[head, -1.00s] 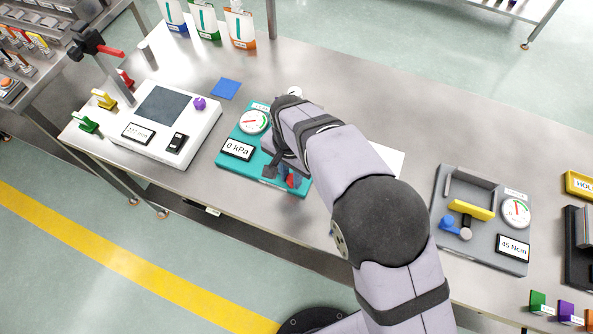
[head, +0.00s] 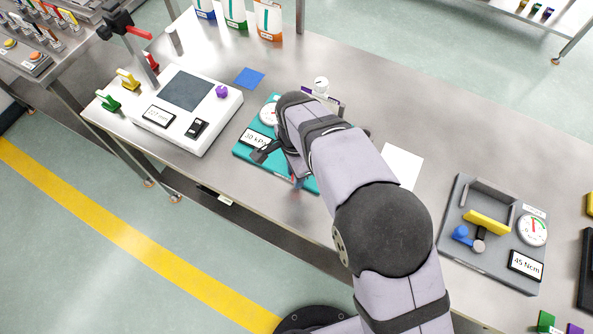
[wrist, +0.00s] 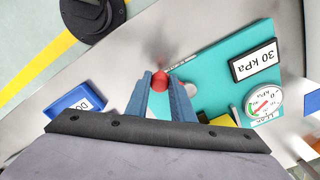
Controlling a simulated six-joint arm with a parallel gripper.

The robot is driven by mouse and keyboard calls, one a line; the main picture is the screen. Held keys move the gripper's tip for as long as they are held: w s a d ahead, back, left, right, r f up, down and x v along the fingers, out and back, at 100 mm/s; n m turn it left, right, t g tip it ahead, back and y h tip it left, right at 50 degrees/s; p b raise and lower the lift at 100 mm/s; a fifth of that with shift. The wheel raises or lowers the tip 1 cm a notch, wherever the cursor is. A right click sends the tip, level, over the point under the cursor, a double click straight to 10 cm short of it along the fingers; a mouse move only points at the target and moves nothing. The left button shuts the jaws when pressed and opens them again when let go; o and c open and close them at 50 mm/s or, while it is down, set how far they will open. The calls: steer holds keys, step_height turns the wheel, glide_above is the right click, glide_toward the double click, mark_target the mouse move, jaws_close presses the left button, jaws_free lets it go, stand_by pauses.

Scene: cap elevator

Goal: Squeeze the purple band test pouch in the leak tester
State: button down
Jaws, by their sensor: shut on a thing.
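The leak tester is a teal plate (head: 243,153) on the bench, and it also fills the right of the wrist view (wrist: 205,65). Its display (wrist: 255,61) reads 30 kPa, and its round gauge (wrist: 263,102) sits beside it. My gripper (wrist: 159,86) is shut on a red round knob (wrist: 159,77) at the tester's edge. In the head view my wrist covers much of the tester. A white cap (head: 321,82) and a purple-edged piece (head: 306,91), perhaps the pouch, show just beyond my wrist; the rest is hidden.
A white scale-like device (head: 208,127) with a purple knob stands left of the tester. A blue square (head: 249,77) and white sheet (head: 403,165) lie on the bench. A grey torque fixture (head: 465,247) is at right. Several pouches (head: 268,20) stand at the back.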

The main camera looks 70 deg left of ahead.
steer(key=shift+a+r, duration=0.1)
steer(key=c, duration=1.5)
jaws_free()
steer(key=shift+c, duration=0.2)
steer(key=shift+r+b, duration=1.1)
steer(key=shift+r, duration=2.55)
